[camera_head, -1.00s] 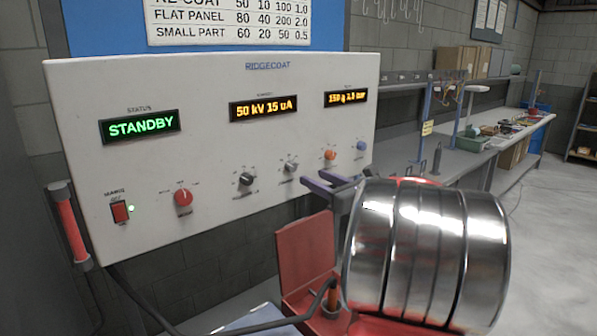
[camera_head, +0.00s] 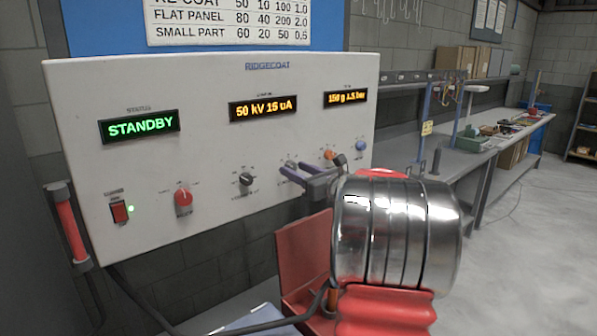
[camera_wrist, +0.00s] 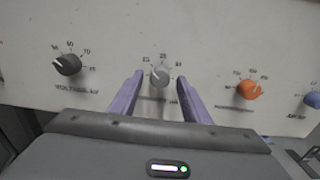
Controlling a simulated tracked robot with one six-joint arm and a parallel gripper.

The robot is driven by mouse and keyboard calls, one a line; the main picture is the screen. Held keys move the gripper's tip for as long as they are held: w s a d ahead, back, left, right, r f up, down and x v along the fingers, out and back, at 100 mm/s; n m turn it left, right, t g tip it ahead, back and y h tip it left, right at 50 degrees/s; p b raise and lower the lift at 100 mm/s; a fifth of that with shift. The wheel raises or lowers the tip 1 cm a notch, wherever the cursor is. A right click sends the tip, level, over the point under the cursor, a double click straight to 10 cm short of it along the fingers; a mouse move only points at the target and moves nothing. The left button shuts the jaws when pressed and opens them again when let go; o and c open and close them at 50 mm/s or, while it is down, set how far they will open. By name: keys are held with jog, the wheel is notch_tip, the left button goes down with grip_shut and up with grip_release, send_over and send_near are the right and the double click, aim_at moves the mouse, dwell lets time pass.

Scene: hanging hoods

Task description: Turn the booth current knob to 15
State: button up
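The grey knob (camera_head: 291,164) is on the white control panel, below the amber middle display (camera_head: 263,107), which reads 50 kV 15 uA. In the wrist view the grey knob (camera_wrist: 160,76) sits between my two purple fingertips, with a gap on each side. Its small label is hard to read and partly covered by a finger. My gripper (camera_head: 286,170) is open at the grey knob; how far the fingers reach around it I cannot tell. The wrist view also shows my open gripper (camera_wrist: 160,80).
A black knob (camera_wrist: 67,64) is left of the grey one; an orange knob (camera_wrist: 249,90) and a blue knob (camera_wrist: 312,99) are to the right. A red knob (camera_head: 183,198) and power switch (camera_head: 120,211) are farther left. The green status display (camera_head: 139,127) reads STANDBY.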

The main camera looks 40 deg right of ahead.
jog(key=c, duration=1)
jog(key=shift+o, duration=0.2)
jog(key=shift+m, duration=0.9)
jog(key=o, duration=1)
jog(key=shift+o, duration=0.2)
jog(key=shift+s, duration=0.1)
